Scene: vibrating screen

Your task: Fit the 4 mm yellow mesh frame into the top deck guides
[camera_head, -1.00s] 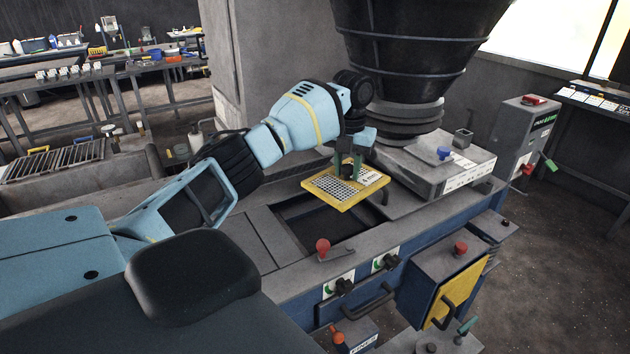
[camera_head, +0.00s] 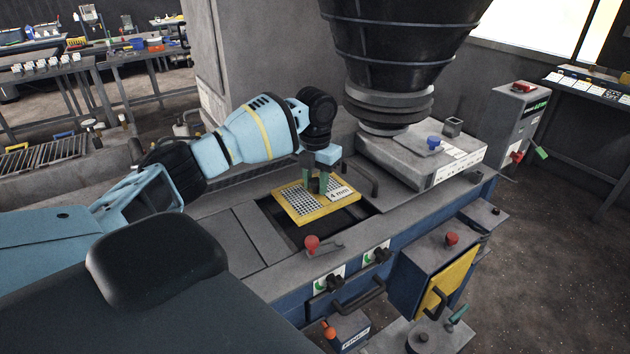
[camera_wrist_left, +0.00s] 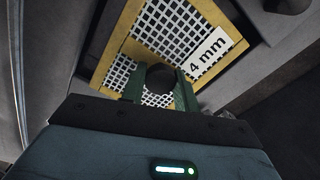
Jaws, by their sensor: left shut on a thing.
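The yellow mesh frame (camera_head: 291,206) with a white "4 mm" label is over the rectangular opening (camera_head: 356,217) in the top deck of the screen. My left gripper (camera_head: 317,188) is shut on a dark round knob (camera_wrist_left: 160,77) at the middle of the frame. The frame (camera_wrist_left: 113,75) fills much of the left wrist view, with its label at the right. The frame looks slightly turned against the opening, and dark gaps show at its right and near sides. I cannot tell whether it touches the deck. The guides are not clearly visible. My right gripper is not in view.
A red-knobbed lever (camera_head: 312,243) stands at the opening's near edge.

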